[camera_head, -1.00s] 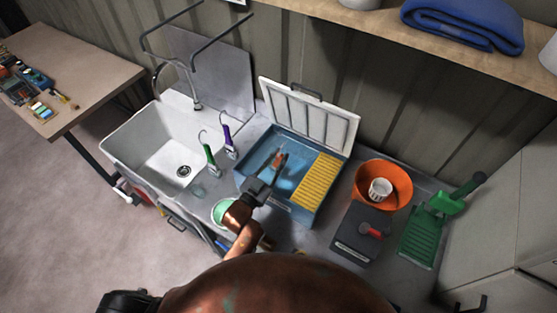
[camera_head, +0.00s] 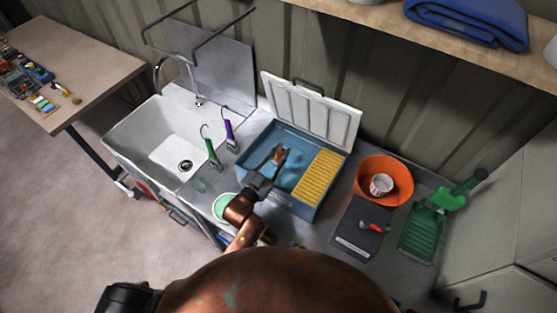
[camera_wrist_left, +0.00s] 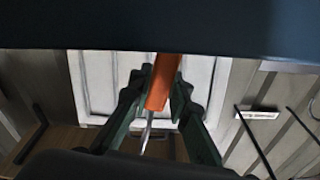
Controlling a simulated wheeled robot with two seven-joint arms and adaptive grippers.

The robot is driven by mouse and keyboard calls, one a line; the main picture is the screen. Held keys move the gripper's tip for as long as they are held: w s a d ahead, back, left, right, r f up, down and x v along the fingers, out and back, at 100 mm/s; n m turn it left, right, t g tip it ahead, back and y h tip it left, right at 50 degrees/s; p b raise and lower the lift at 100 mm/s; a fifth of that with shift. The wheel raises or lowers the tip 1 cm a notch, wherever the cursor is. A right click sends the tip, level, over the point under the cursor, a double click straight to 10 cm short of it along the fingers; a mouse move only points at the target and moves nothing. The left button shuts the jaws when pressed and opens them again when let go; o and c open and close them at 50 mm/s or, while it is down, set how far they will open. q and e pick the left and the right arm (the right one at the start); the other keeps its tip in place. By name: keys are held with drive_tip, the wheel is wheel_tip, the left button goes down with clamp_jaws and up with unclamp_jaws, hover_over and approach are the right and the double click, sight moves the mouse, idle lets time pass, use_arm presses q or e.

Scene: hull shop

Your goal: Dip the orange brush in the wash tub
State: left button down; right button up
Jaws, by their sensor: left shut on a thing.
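The wash tub (camera_head: 250,181) is a blue open box on the counter, with its white lid (camera_head: 312,110) raised at the back and a yellow ribbed board (camera_head: 318,175) in its right part. My left gripper (camera_head: 275,157) is over the left part of the tub, shut on the orange brush (camera_head: 280,156). In the left wrist view the brush's orange handle (camera_wrist_left: 163,85) sits between the two dark green fingers, with a thin metal part beyond it. I cannot tell whether the brush touches the water or the tub floor. My right gripper is not in view.
A white sink (camera_head: 125,160) is at left, with green (camera_head: 212,152) and purple (camera_head: 229,133) hooked brushes beside it. A mint-green round container (camera_head: 221,205) is near my left forearm. An orange bowl (camera_head: 400,172), dark mat (camera_head: 352,240) and green tray (camera_head: 422,238) stand at right.

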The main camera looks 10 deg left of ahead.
use_arm(q)
drive_tip(key=shift+r+p, duration=3.65)
drive_tip(key=shift+r, duration=0.25)
wheel_tip(320, 180, up, 5)
drive_tip(key=p, duration=0.4)
drive_tip(key=shift+p, duration=0.3)
drive_tip(key=shift+f, duration=0.1)
